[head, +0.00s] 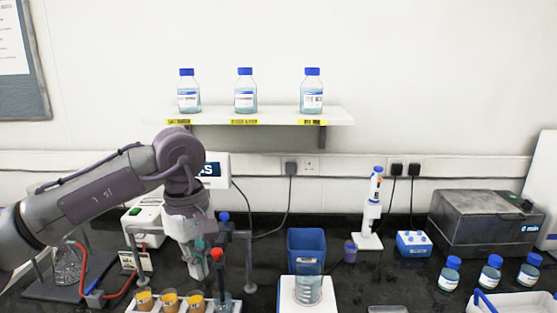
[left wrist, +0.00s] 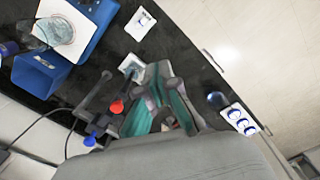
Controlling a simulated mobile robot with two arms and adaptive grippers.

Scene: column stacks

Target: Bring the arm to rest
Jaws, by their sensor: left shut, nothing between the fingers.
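My left arm comes in from the left in the head view. My left gripper (head: 199,272) points down over the column rack, and its fingers are shut with nothing between them. It also shows in the left wrist view (left wrist: 166,100). The rack holds several orange-topped columns (head: 169,298) below and left of the fingers. A red knob (head: 217,254) and a blue knob (head: 224,217) are close to the gripper's right side. The same red knob (left wrist: 116,106) and blue knob (left wrist: 92,137) show beside the fingers in the wrist view. My right gripper is not in view.
A shelf (head: 270,115) holds three blue-capped bottles. Right of the rack are a beaker (head: 308,290), a blue bin (head: 306,243), a pipette stand (head: 369,240), a grey machine (head: 485,222) and blue-capped bottles (head: 450,273). Red tubing (head: 82,270) and glassware stand at left.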

